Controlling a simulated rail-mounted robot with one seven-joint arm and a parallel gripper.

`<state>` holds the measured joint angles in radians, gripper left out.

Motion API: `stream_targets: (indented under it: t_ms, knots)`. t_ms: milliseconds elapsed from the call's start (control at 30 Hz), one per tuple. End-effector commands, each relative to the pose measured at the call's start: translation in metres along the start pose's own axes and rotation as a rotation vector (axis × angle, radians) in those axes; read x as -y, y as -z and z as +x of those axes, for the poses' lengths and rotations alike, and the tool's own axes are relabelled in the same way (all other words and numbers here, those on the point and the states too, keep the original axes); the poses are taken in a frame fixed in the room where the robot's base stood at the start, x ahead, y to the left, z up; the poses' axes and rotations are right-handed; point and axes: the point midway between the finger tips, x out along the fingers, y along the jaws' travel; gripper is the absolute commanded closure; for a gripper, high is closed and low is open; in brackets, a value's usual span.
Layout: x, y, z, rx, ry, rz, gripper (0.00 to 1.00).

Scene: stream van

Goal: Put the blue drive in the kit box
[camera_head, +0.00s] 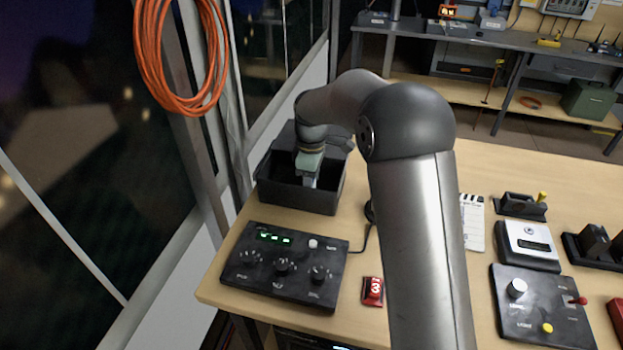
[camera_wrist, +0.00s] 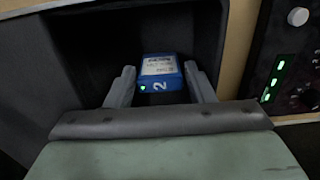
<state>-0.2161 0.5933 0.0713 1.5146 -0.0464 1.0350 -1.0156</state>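The blue drive (camera_wrist: 160,72) has a white label, the number 2 and a small green light. In the wrist view it is between the fingertips of my gripper (camera_wrist: 160,76), with a narrow dark gap seeming to show on each side. My gripper looks open around it. The kit box is a black open bin (camera_head: 296,198) at the table's left back; its dark inside (camera_wrist: 85,65) fills much of the wrist view. In the head view my gripper (camera_head: 309,181) points down into the bin, and the drive is hidden. I cannot tell whether the drive touches the floor.
A black control panel (camera_head: 284,268) with green lights stands just in front of the bin. A red drive marked 3 (camera_head: 373,291) lies to its right. A white-topped device (camera_head: 528,245) and another knob panel (camera_head: 541,306) are further right. The window frame is close on the left.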

Motion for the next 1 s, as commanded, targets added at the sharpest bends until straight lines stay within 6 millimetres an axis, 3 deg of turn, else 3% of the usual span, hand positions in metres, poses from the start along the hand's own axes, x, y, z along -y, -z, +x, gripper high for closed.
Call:
stream_targets:
  t_ms: [267,700,1000]
  knots:
    - [-0.001,0.000,-0.018,-0.002,-0.003,0.000,0.51]
    - [-0.001,0.000,-0.106,-0.002,-0.003,0.000,0.51]
    - [0.000,0.000,-0.124,0.000,0.000,0.000,0.51]
